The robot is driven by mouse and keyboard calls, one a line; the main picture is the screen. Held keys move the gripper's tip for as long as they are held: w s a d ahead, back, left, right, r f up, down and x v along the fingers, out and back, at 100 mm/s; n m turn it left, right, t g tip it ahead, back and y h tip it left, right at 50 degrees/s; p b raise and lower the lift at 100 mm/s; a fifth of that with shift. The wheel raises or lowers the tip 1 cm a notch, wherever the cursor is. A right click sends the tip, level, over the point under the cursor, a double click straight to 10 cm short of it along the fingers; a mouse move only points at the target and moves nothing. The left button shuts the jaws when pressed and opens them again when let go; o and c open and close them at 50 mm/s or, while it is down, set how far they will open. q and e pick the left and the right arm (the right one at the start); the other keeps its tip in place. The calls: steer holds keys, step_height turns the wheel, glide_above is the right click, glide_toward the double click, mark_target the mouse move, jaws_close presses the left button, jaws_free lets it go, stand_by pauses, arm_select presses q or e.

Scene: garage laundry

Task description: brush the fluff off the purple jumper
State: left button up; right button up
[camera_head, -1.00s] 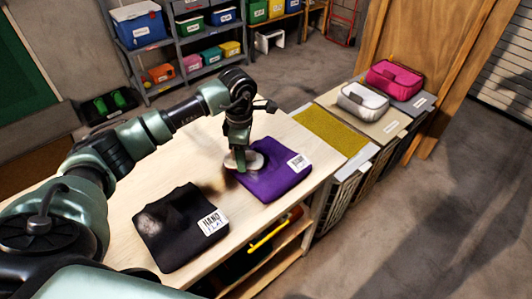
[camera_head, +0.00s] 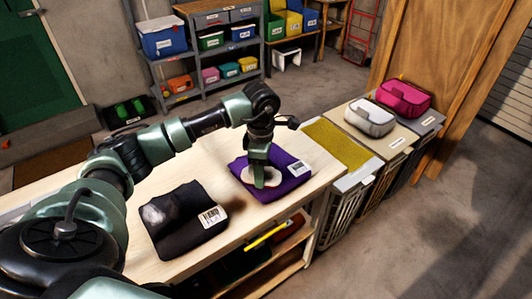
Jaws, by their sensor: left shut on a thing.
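The purple jumper (camera_head: 295,169) lies folded on the pale wooden worktop, with a white label at its right. My left gripper (camera_head: 259,182) points down over the jumper's middle and front. It is shut on a pale oval thing (camera_head: 273,174), seemingly the brush, which is at the jumper's surface. The fingers hide part of the oval and the cloth under it, so I cannot make out fluff there. My right gripper is not in view.
A folded black garment (camera_head: 180,232) with a greyish patch and a white label lies left of the jumper. Crates stand off the worktop's right end, with a yellow mat (camera_head: 343,143), a white bag (camera_head: 370,118) and a pink bag (camera_head: 404,97) on top.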

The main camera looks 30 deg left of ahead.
arm_select(q)
step_height(320, 180, up, 2)
steer(key=shift+w+a+r, duration=0.1)
steer(key=shift+a, duration=0.05)
steer(key=shift+w+a+r+p, duration=0.1)
steer(key=shift+a+r+p, duration=0.15)
steer(key=shift+r+p, duration=0.35)
steer(key=shift+d+r+p, duration=0.15)
steer(key=shift+r+p, duration=0.85)
steer(key=shift+r, duration=0.9)
